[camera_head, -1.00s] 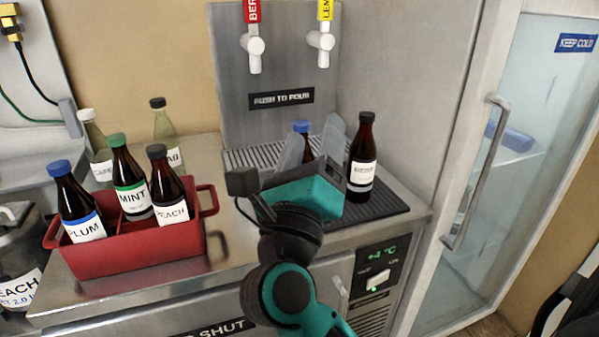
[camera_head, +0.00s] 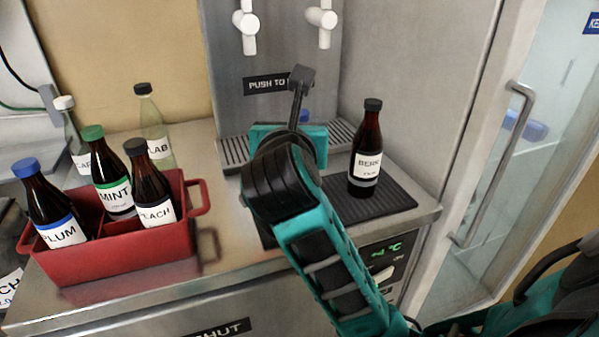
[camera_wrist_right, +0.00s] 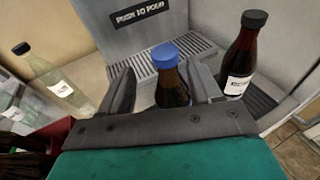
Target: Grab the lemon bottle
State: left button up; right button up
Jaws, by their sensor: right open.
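No readable label elsewhere says lemon. In the right wrist view my right gripper (camera_wrist_right: 160,72) is open, with one finger on each side of this bottle. I cannot tell whether either finger touches it. My left gripper is not in view.
A dark-capped BERRY bottle (camera_head: 367,150) stands close to the right on the black mat (camera_head: 398,190). A red crate (camera_head: 120,255) at left holds PLUM, MINT and PEACH bottles. Two clear bottles stand behind it. The dispenser's back panel (camera_head: 270,60) rises behind.

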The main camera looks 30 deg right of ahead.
jog(key=shift+s+d+f+x, duration=0.1)
jog(key=shift+x, duration=0.9)
jog(key=shift+s+d+f+x, duration=0.1)
jog(key=shift+f+x, duration=0.05)
jog(key=shift+x, duration=0.85)
jog(key=shift+s+d+f+x, duration=0.1)
jog(key=shift+x, duration=0.9)
jog(key=shift+c, duration=0.2)
grip_shut()
